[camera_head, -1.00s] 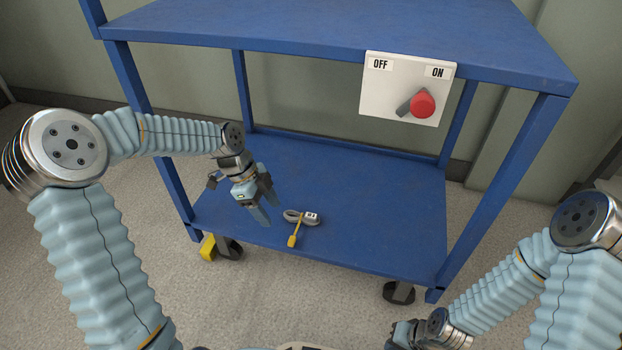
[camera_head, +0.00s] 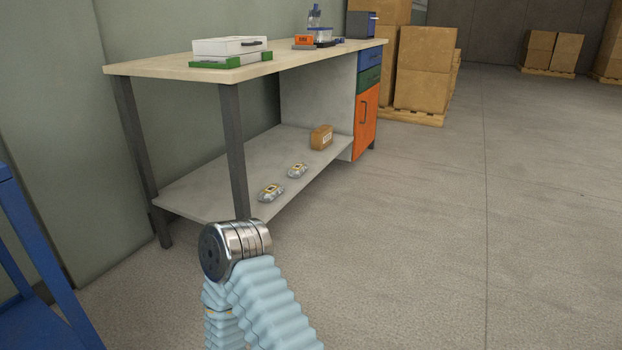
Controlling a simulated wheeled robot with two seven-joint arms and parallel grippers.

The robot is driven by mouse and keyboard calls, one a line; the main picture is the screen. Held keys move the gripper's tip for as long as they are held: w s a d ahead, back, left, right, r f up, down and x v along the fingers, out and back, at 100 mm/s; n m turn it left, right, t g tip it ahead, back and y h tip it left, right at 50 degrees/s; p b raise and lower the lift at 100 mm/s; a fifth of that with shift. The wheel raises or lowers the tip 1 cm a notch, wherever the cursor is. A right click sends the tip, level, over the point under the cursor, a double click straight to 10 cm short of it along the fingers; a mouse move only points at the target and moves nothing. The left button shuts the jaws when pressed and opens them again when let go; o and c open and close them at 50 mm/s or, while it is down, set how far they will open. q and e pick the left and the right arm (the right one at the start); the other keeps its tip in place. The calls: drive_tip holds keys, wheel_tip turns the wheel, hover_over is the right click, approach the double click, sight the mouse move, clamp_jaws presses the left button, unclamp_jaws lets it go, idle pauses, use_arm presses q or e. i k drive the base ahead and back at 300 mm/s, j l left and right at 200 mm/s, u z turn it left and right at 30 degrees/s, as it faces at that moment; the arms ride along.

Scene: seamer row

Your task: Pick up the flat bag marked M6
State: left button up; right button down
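Two small, flattish silver-grey bags lie on the lower shelf (camera_head: 205,190) of a workbench. The nearer bag (camera_head: 271,192) has a yellow-edged label and lies close to the shelf's front edge. The farther bag (camera_head: 297,170) lies a little behind it to the right. The markings are too small to read, so I cannot tell which one is M6. Neither of my grippers is in view. Only an elbow and part of one of my arms show at the bottom, in front of the bench.
A brown labelled bag or packet (camera_head: 321,137) stands farther along the shelf. The bench top (camera_head: 160,66) holds a white case (camera_head: 229,46) and other items. A bench leg (camera_head: 233,150) stands near the bags. A blue cart (camera_head: 35,260) is at left. Open floor lies right.

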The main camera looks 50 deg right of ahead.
sight(273, 190)
drive_tip(key=i+l+z, duration=0.1)
drive_tip(key=l+z, duration=0.2)
drive_tip(key=i+l+z, duration=0.15)
drive_tip(key=l+z, duration=0.2)
drive_tip(key=i+l+z, duration=0.15)
drive_tip(key=z, duration=0.15)
drive_tip(key=i+l+z, duration=0.25)
drive_tip(key=i+l, duration=0.75)
drive_tip(key=l, duration=0.1)
